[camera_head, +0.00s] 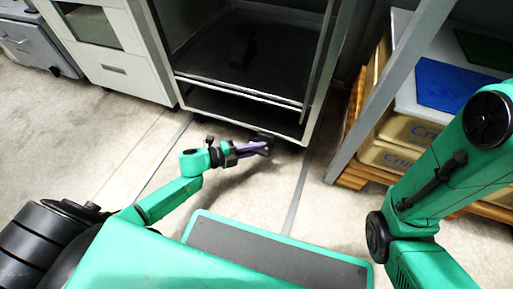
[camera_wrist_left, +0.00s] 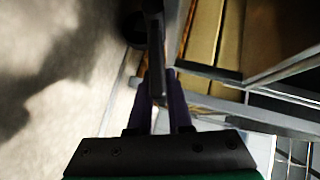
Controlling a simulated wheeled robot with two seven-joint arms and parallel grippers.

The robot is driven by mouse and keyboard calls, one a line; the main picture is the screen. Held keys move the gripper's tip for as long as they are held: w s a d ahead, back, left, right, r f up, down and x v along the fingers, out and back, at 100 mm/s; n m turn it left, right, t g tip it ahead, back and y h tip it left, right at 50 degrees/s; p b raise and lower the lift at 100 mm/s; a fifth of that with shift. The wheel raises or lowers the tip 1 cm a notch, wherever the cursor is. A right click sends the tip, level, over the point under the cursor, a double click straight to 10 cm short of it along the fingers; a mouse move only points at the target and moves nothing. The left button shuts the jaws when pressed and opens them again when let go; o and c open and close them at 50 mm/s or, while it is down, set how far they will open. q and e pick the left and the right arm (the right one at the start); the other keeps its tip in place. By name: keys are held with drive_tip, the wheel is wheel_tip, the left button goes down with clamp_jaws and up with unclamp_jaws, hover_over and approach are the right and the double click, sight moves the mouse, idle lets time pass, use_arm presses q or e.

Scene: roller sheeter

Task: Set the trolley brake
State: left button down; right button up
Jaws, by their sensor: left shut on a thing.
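The trolley (camera_head: 240,95) is a tall grey rack with an open front and dark shelves, at the top middle of the head view. My left gripper (camera_head: 262,146) is low at the trolley's bottom front edge, close to the floor. In the left wrist view its purple fingers (camera_wrist_left: 161,105) are shut on a dark, narrow bar, the brake lever (camera_wrist_left: 156,65). A round black caster wheel (camera_wrist_left: 134,28) shows beside the lever. The fingers partly hide the lever. My right arm is at the right of the head view, but its gripper is out of view.
A white cabinet (camera_head: 105,50) stands left of the trolley. On the right, a metal table leg (camera_head: 385,100) and yellow sacks (camera_head: 385,157) on a wooden pallet (camera_head: 352,175) stand close. The pale floor (camera_head: 95,140) is clear at left.

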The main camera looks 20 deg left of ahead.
use_arm(q)
drive_tip(key=shift+s+a+f, duration=0.1)
drive_tip(key=shift+s+f, duration=0.1)
drive_tip(key=shift+f, duration=0.25)
drive_tip(key=f+b, duration=0.1)
drive_tip(key=f, duration=0.2)
drive_tip(key=shift+s+f, duration=0.1)
drive_tip(key=shift+s, duration=0.1)
drive_tip(key=shift+w+f+b, duration=0.15)
drive_tip(key=shift+f+b, duration=0.2)
drive_tip(key=shift+f, duration=0.05)
drive_tip(key=shift+w, duration=0.15)
drive_tip(key=c, duration=0.8)
unclamp_jaws()
drive_tip(key=shift+c, duration=0.2)
drive_tip(key=shift+f, duration=0.1)
